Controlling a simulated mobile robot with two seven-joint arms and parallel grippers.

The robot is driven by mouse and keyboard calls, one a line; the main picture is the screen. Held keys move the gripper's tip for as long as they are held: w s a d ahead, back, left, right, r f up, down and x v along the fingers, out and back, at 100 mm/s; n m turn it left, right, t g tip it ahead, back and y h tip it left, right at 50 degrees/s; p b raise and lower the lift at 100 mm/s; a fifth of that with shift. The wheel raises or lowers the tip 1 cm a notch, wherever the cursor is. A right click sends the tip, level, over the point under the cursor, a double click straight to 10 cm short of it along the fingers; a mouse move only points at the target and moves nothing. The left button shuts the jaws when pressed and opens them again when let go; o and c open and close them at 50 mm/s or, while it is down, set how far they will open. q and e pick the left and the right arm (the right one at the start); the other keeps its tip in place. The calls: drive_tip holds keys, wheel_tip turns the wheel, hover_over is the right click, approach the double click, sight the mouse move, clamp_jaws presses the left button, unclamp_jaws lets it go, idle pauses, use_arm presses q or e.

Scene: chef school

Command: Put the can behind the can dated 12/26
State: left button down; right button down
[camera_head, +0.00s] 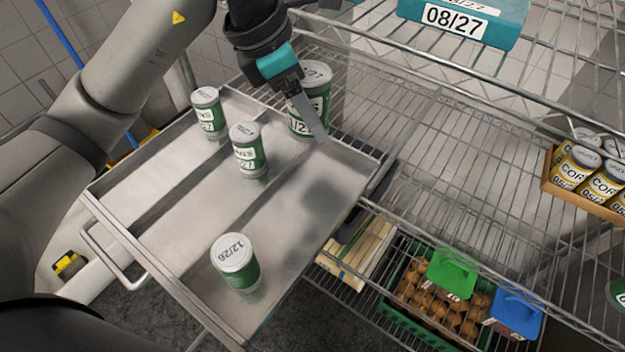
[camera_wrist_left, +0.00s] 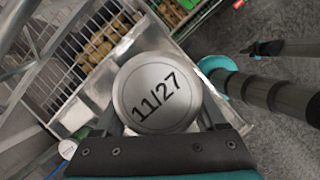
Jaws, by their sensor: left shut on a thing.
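My left gripper (camera_head: 306,112) is shut on a green can with a silver lid (camera_head: 316,73), held above the far right corner of the metal tray (camera_head: 165,205). In the left wrist view the held can's lid (camera_wrist_left: 157,92) reads 11/27. The can dated 12/26 (camera_head: 236,264) stands upright near the tray's front, its date on the lid. Two more green cans stand farther back: one in the middle (camera_head: 249,150) and one at the far left (camera_head: 208,112). Their dates are hard to read.
A wire shelf rack (camera_head: 440,170) stands right of the tray. It holds yellow corn cans (camera_head: 577,168) in a box and, lower down, a green crate (camera_head: 400,312) of round brown produce. The tray's lanes around the 12/26 can are clear.

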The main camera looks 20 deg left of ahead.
use_arm(q)
wheel_tip(320, 180, down, 13)
drive_tip(key=shift+s+f+b, duration=0.15)
drive_tip(key=shift+b, duration=0.35)
drive_tip(key=shift+f, duration=2.35)
drive_tip(key=shift+f+b, duration=0.1)
drive_tip(key=shift+b, duration=0.2)
unclamp_jaws()
drive_tip(key=shift+r, duration=0.25)
drive_tip(key=p+v, duration=0.1)
drive_tip(key=v, duration=1)
drive_tip(key=shift+r, duration=0.35)
drive_tip(key=shift+a, duration=0.15)
